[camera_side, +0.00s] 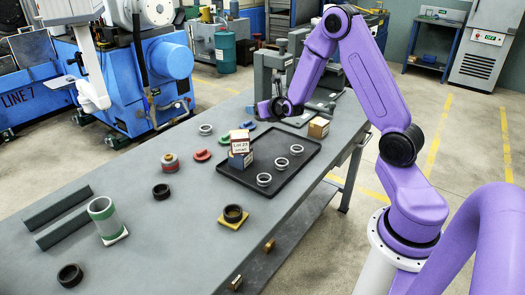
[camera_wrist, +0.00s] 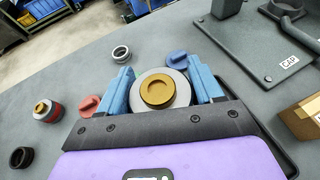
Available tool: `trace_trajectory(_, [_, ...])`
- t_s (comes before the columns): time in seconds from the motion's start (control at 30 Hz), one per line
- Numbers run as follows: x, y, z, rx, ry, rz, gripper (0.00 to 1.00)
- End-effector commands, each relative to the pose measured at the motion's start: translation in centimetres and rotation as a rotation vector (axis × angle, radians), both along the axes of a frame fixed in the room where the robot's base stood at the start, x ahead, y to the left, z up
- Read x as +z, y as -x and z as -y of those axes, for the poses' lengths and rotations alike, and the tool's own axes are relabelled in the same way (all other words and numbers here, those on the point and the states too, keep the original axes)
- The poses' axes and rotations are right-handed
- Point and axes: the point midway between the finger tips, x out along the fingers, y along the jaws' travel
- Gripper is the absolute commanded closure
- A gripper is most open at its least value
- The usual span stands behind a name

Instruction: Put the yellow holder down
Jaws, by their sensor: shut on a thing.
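In the wrist view my gripper (camera_wrist: 160,88) has its two blue fingers on either side of a round grey piece with a yellow stepped disc at its centre, which I take as the yellow holder (camera_wrist: 158,92). The fingers are shut on it. Its underside is hidden, so I cannot tell whether it touches anything below. In the side view my gripper (camera_side: 280,107) is over the far part of the bench, near the grey press-like fixture (camera_side: 272,80); the held piece is not clear there.
A black tray (camera_side: 232,178) bears three grey rings and stacked boxes (camera_side: 241,150). Red (camera_side: 202,155), green (camera_side: 224,140) and blue (camera_side: 248,125) pieces lie behind it. A yellow square base (camera_side: 234,222) with a black ring sits near the front edge. A cardboard box (camera_side: 318,128) stands right.

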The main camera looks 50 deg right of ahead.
Motion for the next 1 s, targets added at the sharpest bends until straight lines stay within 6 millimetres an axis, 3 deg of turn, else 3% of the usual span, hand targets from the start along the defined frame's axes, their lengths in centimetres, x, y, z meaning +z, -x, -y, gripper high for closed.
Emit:
trace_trajectory(0.1, [-1.9,-0.1,-0.1,0.002,0.002,0.004,0.96])
trace_trajectory(0.6, [-6.9,-0.1,0.0,0.001,0.002,0.004,0.96])
trace_trajectory(1.0, [-10.0,-0.1,-0.1,0.002,0.001,0.005,0.96])
